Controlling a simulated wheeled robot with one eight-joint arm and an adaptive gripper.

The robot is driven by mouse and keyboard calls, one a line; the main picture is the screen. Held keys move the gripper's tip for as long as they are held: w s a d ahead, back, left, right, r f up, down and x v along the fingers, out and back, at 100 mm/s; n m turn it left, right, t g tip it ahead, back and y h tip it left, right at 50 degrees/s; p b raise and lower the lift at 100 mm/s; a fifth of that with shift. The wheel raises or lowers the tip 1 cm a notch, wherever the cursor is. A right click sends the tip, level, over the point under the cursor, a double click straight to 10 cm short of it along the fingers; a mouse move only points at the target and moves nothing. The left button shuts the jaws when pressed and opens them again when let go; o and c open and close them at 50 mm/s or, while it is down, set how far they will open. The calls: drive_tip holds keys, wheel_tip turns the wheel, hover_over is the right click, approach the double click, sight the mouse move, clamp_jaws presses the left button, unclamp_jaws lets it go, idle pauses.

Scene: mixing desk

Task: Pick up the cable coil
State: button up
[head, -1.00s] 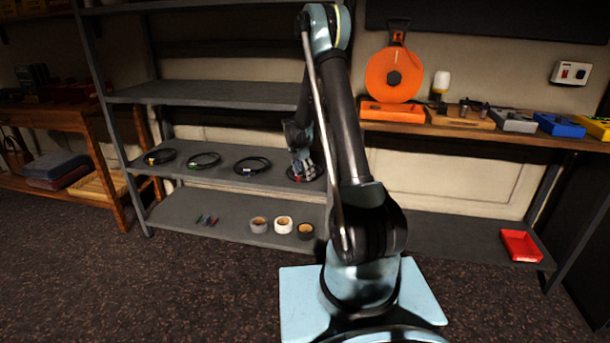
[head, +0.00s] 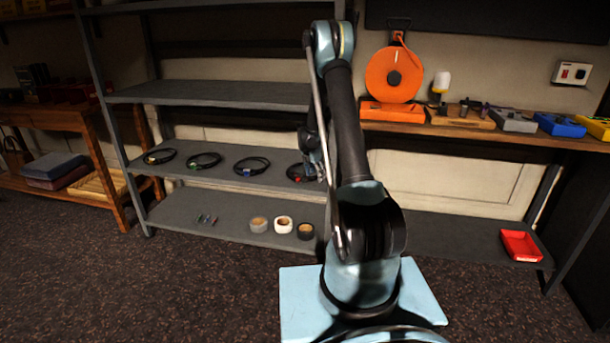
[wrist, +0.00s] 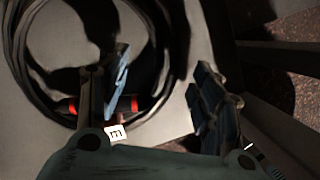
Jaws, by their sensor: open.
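A black cable coil with red connectors (head: 300,173) lies flat on the middle shelf at the right end of a row of coils. In the wrist view the same coil (wrist: 163,50) fills the left half, with two red ends and a white tag low in its ring. My gripper (wrist: 162,85) is open and empty. Its left finger shows over the inside of the ring and its right finger outside it, with the coil's right side showing between them. I cannot tell the height of the fingertips above the shelf. In the head view my gripper (head: 314,158) is partly hidden behind my arm.
Other coils with yellow (head: 160,156), green (head: 204,161) and blue (head: 252,166) parts lie to the left, apart. The shelf above (head: 210,94) is empty. Tape rolls (head: 283,224) stand on the bottom shelf. The shelf edge shows right in the wrist view.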

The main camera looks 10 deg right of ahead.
drive_tip(key=shift+d+f, duration=0.1)
drive_tip(key=shift+f, duration=0.3)
drive_tip(key=shift+c, duration=0.4)
clamp_jaws()
drive_tip(key=shift+r, duration=0.1)
